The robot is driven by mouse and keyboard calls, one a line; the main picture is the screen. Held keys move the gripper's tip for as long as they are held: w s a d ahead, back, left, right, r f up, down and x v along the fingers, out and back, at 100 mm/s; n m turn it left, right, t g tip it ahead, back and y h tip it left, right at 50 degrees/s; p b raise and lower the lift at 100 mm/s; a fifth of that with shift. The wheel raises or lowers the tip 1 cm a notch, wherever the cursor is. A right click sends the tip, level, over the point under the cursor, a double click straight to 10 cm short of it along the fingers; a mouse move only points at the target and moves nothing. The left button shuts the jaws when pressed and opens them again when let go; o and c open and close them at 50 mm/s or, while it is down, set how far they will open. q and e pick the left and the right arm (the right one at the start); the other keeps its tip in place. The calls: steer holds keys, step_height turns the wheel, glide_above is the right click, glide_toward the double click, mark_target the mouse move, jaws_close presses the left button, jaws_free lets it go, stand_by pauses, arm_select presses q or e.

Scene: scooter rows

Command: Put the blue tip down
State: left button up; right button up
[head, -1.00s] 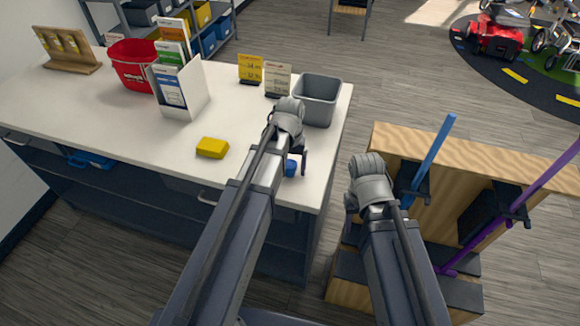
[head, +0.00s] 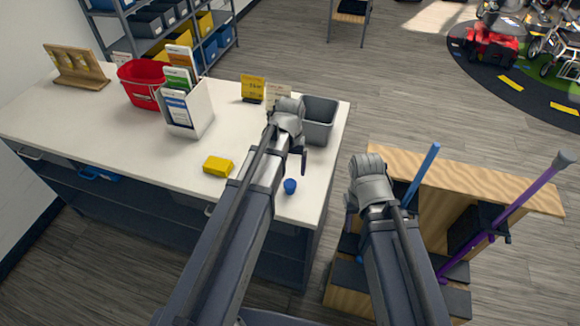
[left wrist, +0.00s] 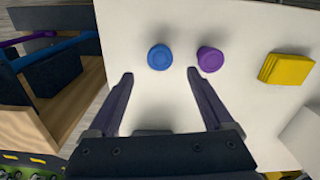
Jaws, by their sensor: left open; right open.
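The blue tip (head: 290,186) sits on the white counter near its right front edge. It also shows in the left wrist view (left wrist: 159,57), just beyond my open fingers and apart from them. A purple tip (left wrist: 210,60) sits beside it on the counter; my left arm hides it in the head view. My left gripper (head: 296,160) is open and empty above the counter; its two fingers show clearly in the left wrist view (left wrist: 160,76). My right gripper (head: 350,212) is beside the wooden stand, its fingers mostly hidden by its own wrist.
A yellow block (head: 218,166), a grey bin (head: 320,119), a red bucket (head: 139,85) and a leaflet holder (head: 190,114) stand on the counter (head: 80,125). Right of it, a wooden stand (head: 470,177) holds a blue pole (head: 425,166) and a purple pole (head: 522,200).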

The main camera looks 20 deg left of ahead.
arm_select(q)
steer(key=s+d+r+m, duration=0.1)
steer(key=s+d+m, duration=0.1)
steer(key=s+d, duration=0.3)
steer(key=s+d+r+m+y+p, duration=0.1)
steer(key=s+d+m, duration=0.2)
steer(key=s, duration=0.6)
steer(key=shift+s+d+r, duration=0.15)
steer(key=shift+d+r, duration=0.15)
steer(key=shift+d, duration=0.95)
arm_select(e)
step_height(320, 180, up, 2)
steer(key=shift+r, duration=0.2)
arm_select(q)
steer(key=shift+f, duration=0.1)
arm_select(e)
steer(key=shift+f, duration=0.1)
arm_select(q)
step_height(320, 180, down, 8)
steer(key=b, duration=0.7)
steer(key=shift+b, duration=0.4)
steer(key=shift+o, duration=0.5)
arm_select(e)
step_height(320, 180, down, 8)
arm_select(q)
steer(key=shift+a, duration=0.1)
arm_select(e)
steer(key=shift+a, duration=0.1)
